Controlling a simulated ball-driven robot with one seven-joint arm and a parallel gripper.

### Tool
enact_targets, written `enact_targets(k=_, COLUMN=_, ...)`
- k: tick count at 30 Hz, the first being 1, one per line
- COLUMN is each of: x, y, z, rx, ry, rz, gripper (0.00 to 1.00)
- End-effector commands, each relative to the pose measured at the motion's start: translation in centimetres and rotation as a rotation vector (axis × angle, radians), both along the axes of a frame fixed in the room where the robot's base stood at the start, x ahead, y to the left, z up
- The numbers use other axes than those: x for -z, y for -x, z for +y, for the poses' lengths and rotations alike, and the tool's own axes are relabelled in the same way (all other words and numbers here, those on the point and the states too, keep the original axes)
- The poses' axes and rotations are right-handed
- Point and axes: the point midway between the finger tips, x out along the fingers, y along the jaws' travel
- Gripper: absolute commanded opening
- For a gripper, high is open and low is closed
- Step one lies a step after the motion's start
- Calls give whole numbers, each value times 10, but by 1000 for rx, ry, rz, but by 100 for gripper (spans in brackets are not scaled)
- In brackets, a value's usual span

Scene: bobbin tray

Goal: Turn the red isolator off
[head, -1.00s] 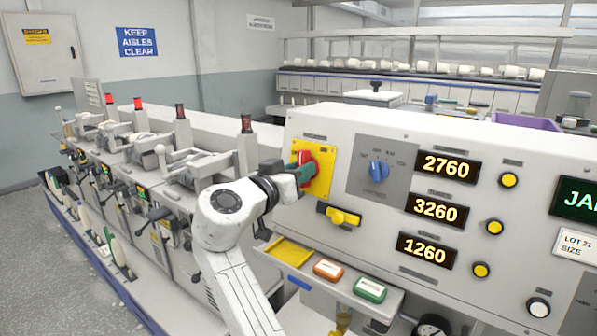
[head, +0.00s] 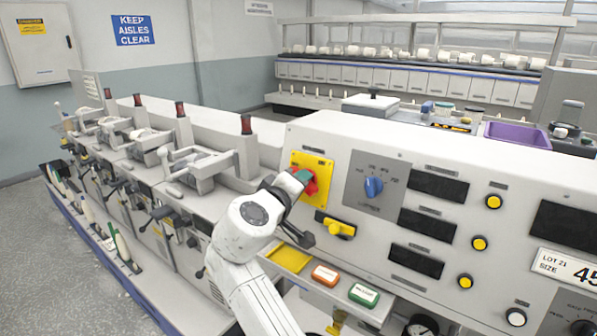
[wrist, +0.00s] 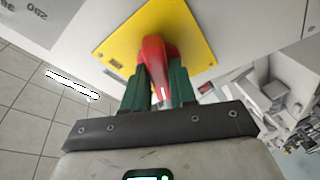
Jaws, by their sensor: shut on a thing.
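The red isolator (head: 312,187) is a red rotary handle on a yellow square plate (head: 325,168) at the left end of the white control panel. My gripper (head: 302,178) is at the handle, coming from the lower left, and partly covers it. In the wrist view the red handle (wrist: 155,55) sits between the two green fingers of my gripper (wrist: 158,86), which are shut on it. The yellow plate (wrist: 190,35) lies behind it. The handle's exact angle and any position marks are hard to make out.
A blue selector knob (head: 373,187) is right of the isolator. A yellow lever (head: 340,229) sits below it. The panel's displays (head: 438,187) are dark. Machine heads with unlit beacons (head: 246,124) stand left.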

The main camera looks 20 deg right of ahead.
Motion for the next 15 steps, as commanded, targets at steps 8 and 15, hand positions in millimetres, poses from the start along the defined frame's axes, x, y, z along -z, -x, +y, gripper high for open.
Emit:
enact_targets(k=8, x=-4, y=0, z=1, rx=-60, ry=136, rz=186, gripper=0)
enact_targets(k=15, x=-2, y=0, z=1, rx=-95, ry=218, rz=298, gripper=0)
